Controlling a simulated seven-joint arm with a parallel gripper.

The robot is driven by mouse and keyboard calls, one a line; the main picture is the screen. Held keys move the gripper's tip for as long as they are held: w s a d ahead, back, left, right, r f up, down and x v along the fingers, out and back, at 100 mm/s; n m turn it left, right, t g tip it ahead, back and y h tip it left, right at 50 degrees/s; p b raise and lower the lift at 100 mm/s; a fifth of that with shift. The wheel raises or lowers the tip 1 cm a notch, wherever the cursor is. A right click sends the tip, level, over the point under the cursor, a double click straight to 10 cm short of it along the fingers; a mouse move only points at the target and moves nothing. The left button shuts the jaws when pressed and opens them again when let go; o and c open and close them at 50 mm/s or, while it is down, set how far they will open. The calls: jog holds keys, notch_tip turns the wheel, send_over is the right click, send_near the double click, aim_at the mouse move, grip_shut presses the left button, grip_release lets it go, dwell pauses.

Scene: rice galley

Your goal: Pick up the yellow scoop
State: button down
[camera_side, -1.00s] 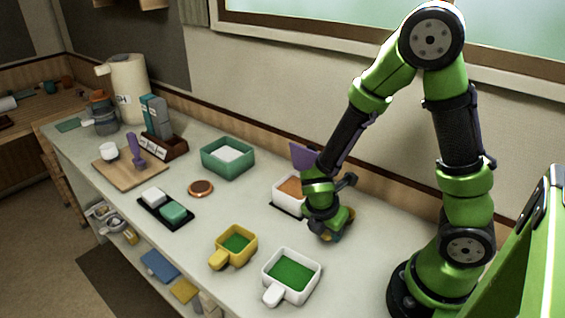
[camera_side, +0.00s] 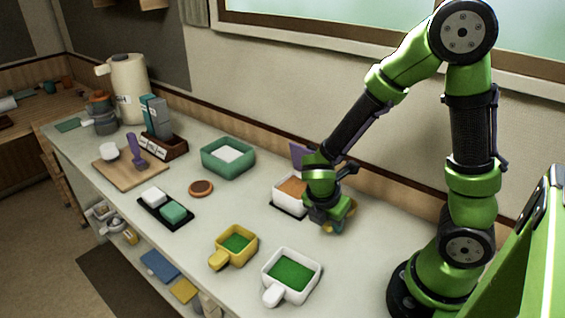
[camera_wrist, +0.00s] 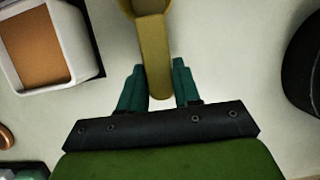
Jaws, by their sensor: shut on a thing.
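The yellow scoop (camera_wrist: 153,60) shows in the wrist view with its handle pointing toward me; its bowl is cut off by the top edge. My gripper (camera_wrist: 158,75) is shut on the handle, with one teal finger on each side. In the side view my gripper (camera_side: 330,212) is at the right of the counter, in front of the white bin with brown contents. There the scoop (camera_side: 334,228) is mostly hidden behind the gripper, and its height over the counter is hard to tell.
The white bin with brown contents (camera_side: 284,204) stands close to the gripper. A yellow handled container (camera_side: 219,257) and a white one (camera_side: 272,294), both with green inside, stand nearer the front. A teal bin (camera_side: 222,170) is further left. Counter between is clear.

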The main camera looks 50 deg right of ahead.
jog(key=shift+r, duration=0.5)
dwell(0.7)
dwell(1.1)
